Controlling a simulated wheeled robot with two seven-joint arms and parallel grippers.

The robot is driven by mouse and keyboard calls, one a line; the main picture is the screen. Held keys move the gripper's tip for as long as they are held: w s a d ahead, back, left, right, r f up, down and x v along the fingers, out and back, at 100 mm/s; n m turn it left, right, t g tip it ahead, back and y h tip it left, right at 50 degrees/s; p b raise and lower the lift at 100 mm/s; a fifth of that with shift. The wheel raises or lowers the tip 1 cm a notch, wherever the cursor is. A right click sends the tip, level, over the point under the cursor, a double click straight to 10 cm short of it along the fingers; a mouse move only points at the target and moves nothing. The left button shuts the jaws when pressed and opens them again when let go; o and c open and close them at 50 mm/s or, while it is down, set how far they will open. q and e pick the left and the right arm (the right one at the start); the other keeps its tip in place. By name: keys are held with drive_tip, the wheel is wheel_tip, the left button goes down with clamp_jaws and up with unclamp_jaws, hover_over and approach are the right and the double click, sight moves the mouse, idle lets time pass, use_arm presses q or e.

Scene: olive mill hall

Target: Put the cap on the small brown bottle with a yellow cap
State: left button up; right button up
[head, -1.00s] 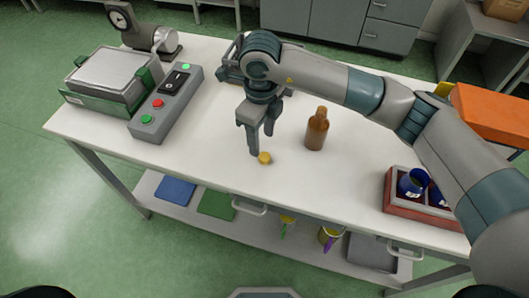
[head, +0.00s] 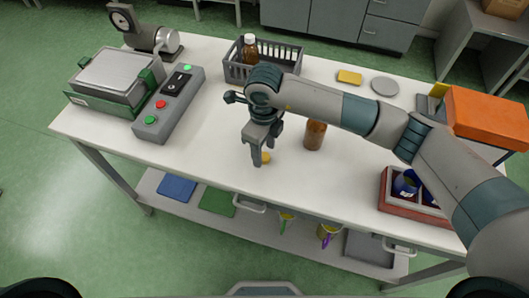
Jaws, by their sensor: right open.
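The small brown bottle (head: 315,138) stands upright on the white table, right of my right gripper; my arm passes just above it and hides its top. The yellow cap (head: 266,158) lies on the table to the left of the bottle. My right gripper (head: 260,160) points down right at the cap, its fingers partly in front of it. It is open, and I cannot tell whether a finger touches the cap. My left gripper is not in view.
A grey basket (head: 234,73) holding a white-capped brown bottle (head: 250,48) stands behind the gripper. A control box (head: 168,103) is at left. A red crate (head: 404,211) with blue items is at right. A yellow block (head: 349,77) and grey disc (head: 385,86) lie behind.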

drive_tip(key=shift+f, duration=0.7)
drive_tip(key=c, duration=1.1)
